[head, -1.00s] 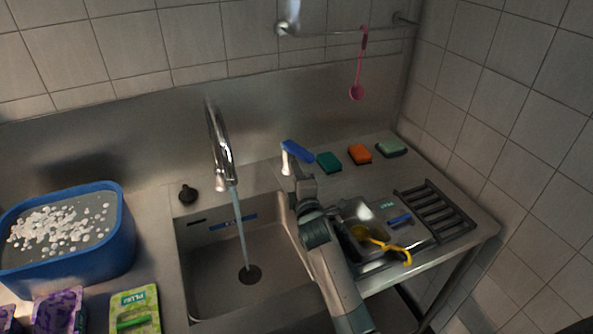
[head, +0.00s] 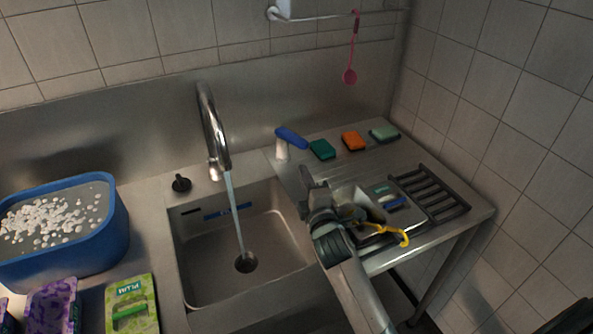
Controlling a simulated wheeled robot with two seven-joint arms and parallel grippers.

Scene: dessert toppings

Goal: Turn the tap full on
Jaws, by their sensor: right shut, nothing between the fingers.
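The chrome tap (head: 213,130) arches over the sink, and a stream of water (head: 234,210) runs from its spout to the drain (head: 246,262). A blue lever (head: 291,137) sits on a short pale post on the counter, to the right of the tap. My right gripper (head: 305,172) is shut and empty, below and slightly right of the lever, and looks apart from it. My left gripper is not in view.
A black stopper-like knob (head: 181,183) stands left of the tap. Several sponges, including an orange one (head: 353,141), lie right of the lever. A blue tub (head: 105,245) of white bits stands left. A dark rack (head: 430,193) and yellow utensil (head: 385,231) are at right.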

